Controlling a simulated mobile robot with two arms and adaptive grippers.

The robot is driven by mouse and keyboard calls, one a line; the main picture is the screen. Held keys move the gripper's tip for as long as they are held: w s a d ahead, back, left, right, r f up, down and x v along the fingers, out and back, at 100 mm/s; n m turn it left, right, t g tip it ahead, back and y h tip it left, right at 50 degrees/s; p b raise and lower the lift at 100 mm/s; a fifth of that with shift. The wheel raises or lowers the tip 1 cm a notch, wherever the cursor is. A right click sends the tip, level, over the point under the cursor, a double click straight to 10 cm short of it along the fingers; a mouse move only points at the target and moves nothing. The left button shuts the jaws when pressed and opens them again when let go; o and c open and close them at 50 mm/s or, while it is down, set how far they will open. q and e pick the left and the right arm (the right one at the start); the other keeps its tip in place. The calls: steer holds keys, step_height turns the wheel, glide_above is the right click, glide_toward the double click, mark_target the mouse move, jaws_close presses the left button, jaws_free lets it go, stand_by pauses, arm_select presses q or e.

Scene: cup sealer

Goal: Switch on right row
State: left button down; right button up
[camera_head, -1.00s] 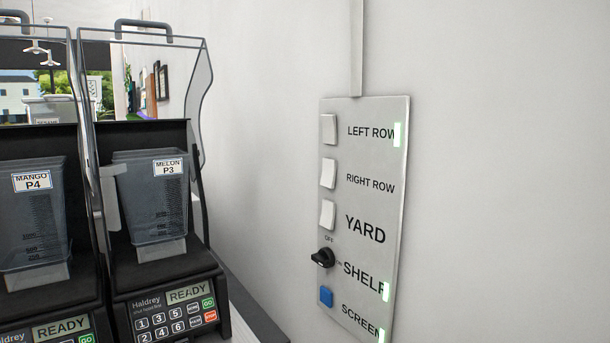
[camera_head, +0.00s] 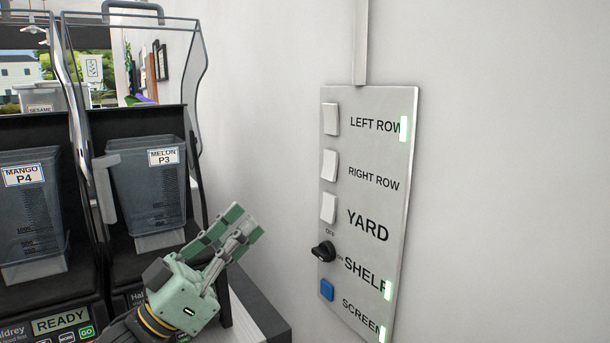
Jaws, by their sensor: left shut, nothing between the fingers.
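The RIGHT ROW switch (camera_head: 329,165) is a white rocker, second from the top on a grey metal wall panel (camera_head: 385,217). No green light shows beside its label. Green lights glow beside LEFT ROW, SHELF and SCREEN. My left gripper (camera_head: 246,225) is green, shut and empty, with its fingers pointing up and right. It is left of the panel and lower than the switch in the picture, apart from both. My right gripper is out of view.
The LEFT ROW switch (camera_head: 330,119) is above and the YARD switch (camera_head: 328,208) below. A black SHELF knob (camera_head: 323,251) and blue SCREEN button (camera_head: 326,289) are lower. The MELON machine (camera_head: 149,187) stands left, behind my gripper. The wall right of the panel is clear.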

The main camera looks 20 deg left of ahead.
mark_target(329, 165)
arm_select(q)
steer(key=shift+s+d+r+m+h, duration=0.15)
steer(key=shift+s+r+m+h, duration=0.15)
steer(key=shift+s+r+h, duration=0.25)
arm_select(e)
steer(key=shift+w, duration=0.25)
arm_select(q)
steer(key=shift+w+r, duration=0.1)
steer(key=w+d+r+p, duration=0.5)
steer(key=w+d+p, duration=0.2)
steer(key=w, duration=0.2)
steer(key=shift+w+d+r, duration=0.2)
steer(key=shift+r, duration=0.1)
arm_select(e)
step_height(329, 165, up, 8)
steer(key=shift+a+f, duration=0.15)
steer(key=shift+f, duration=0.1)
arm_select(q)
steer(key=shift+f, duration=0.1)
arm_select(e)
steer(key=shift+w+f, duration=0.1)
